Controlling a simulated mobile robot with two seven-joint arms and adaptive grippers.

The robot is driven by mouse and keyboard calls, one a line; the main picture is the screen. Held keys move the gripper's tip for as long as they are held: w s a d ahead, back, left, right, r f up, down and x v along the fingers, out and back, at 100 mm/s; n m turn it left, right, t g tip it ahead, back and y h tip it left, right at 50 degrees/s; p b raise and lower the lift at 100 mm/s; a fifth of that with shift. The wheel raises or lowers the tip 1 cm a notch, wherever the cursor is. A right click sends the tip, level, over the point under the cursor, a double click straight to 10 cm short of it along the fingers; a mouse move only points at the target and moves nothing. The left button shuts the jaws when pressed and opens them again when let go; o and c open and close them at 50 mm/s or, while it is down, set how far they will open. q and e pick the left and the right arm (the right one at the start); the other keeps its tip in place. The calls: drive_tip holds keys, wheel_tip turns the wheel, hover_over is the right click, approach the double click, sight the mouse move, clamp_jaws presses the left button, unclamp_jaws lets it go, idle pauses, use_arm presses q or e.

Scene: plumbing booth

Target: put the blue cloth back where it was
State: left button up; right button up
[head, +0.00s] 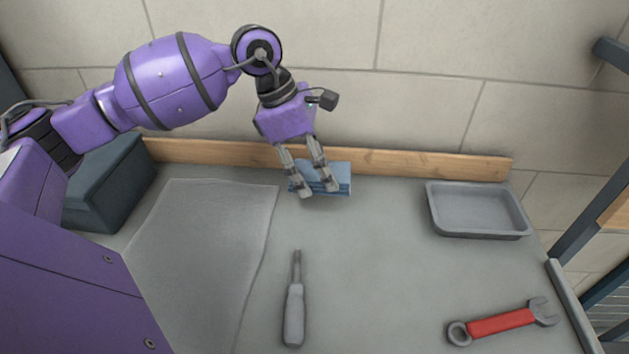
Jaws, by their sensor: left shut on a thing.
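The blue cloth (343,178) is a folded, layered stack at the back of the grey worktop, close to the wooden strip along the wall. My left gripper (318,190) reaches down over it from above, its two fingers on the cloth's left and middle part, and it is shut on the cloth. The fingers hide some of the cloth. I cannot tell whether the cloth rests on the worktop or is slightly raised. My right gripper is not in view.
A translucent sheet or mat (205,250) lies at left, with a dark box (110,185) behind it. A screwdriver (294,305) lies front centre. A grey tray (478,210) is at right, and a red-handled wrench (502,323) at front right. The worktop between them is clear.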

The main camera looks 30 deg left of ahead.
sight(315, 172)
use_arm(q)
drive_tip(key=f, duration=0.1)
drive_tip(key=w+a+f, duration=0.1)
drive_tip(key=w+f, duration=0.1)
drive_tip(key=shift+w+a+f, duration=0.25)
drive_tip(key=shift+a+f, duration=0.15)
drive_tip(key=shift+w+f, duration=0.1)
drive_tip(key=shift+f, duration=1.5)
drive_tip(key=shift+f, duration=0.2)
drive_tip(key=o, duration=1.1)
drive_tip(key=shift+r, duration=0.1)
drive_tip(key=shift+r, duration=0.25)
drive_tip(key=v, duration=1.1)
drive_tip(key=shift+a+r, duration=0.2)
drive_tip(key=shift+r, duration=0.15)
